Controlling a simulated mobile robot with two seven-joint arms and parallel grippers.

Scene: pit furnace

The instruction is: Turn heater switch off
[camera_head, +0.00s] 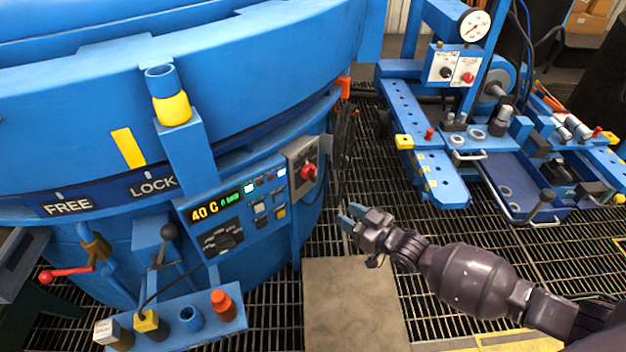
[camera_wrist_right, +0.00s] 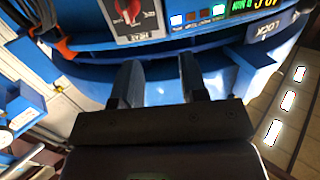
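The heater switch is a red rotary knob (camera_head: 309,171) on a grey plate (camera_head: 299,159) at the right end of the blue furnace's control panel. In the right wrist view the red knob (camera_wrist_right: 130,10) shows upside down at the top edge, partly cut off. My right gripper (camera_head: 349,217) is below and to the right of the knob, apart from it. In the right wrist view its two fingers (camera_wrist_right: 160,82) stand apart with nothing between them. My left gripper is not in view.
The furnace display (camera_head: 218,204) reads 40 C, above a dark dial (camera_head: 228,235). A blue shelf (camera_head: 258,319) with several coloured parts juts out at the lower left. A blue machine (camera_head: 435,165) with a gauge stands at the right. Grated floor lies between.

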